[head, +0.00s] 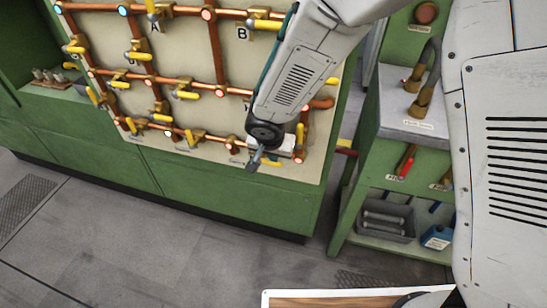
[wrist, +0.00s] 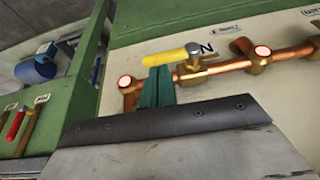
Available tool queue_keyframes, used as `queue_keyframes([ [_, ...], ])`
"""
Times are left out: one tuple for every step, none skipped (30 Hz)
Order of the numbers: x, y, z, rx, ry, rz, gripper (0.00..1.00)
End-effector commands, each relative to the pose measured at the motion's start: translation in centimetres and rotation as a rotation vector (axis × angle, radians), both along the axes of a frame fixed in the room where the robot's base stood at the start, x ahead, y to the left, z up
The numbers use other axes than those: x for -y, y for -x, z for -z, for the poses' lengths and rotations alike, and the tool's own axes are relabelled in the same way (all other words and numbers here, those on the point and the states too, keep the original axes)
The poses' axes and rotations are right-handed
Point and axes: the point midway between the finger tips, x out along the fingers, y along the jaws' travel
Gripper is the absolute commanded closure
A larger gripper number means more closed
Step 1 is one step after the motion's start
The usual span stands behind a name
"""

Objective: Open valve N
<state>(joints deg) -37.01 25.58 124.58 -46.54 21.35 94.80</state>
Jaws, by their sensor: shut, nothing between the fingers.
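Valve N shows in the wrist view as a brass body (wrist: 190,70) on a copper pipe, with a yellow handle (wrist: 170,56) and a letter N beside it. The handle points left, roughly along the pipe. My gripper (wrist: 158,72) is shut and empty. Its teal fingertips reach the handle's near edge in the picture; I cannot tell whether they touch it. In the head view my gripper (head: 254,163) is at the lower right of the valve panel (head: 215,160), and my wrist hides part of the pipework there. I cannot pick out valve N in that view.
Several other yellow-handled valves line the copper pipes (head: 180,82). To the right stands a green shelf (head: 352,205) with tools, a grey bin (head: 388,222) and a blue item (head: 437,237). A pale-edged board (head: 320,297) is at the bottom. Grey floor lies open before the panel.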

Motion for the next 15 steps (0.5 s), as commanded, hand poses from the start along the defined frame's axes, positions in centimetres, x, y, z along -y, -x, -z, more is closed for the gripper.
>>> queue_keyframes([
  [0.0,0.0,-0.7,0.001,-0.002,0.003,1.00],
  [0.0,0.1,-1.2,0.002,-0.001,0.003,1.00],
  [0.1,0.2,-1.9,0.001,-0.002,0.003,1.00],
  [0.1,0.3,-2.5,0.001,-0.002,0.005,1.00],
  [0.1,0.4,-3.2,0.001,-0.002,0.005,1.00],
  [0.1,0.7,-4.0,0.000,-0.001,0.003,1.00],
  [0.0,1.0,-4.7,0.000,-0.002,0.005,1.00],
  [0.1,1.3,-5.3,0.000,-0.001,0.003,1.00],
  [0.1,1.6,-6.2,0.001,-0.003,0.004,1.00],
  [0.1,1.9,-6.9,0.001,-0.001,0.004,1.00],
  [0.1,2.1,-7.5,0.000,-0.002,0.005,1.00],
  [0.2,2.4,-8.3,0.001,-0.002,0.005,1.00],
  [0.2,2.6,-8.8,0.000,-0.001,0.006,1.00],
  [0.2,2.8,-9.4,0.001,-0.002,0.007,1.00],
  [0.2,3.1,-10.0,0.000,-0.001,0.007,1.00],
])
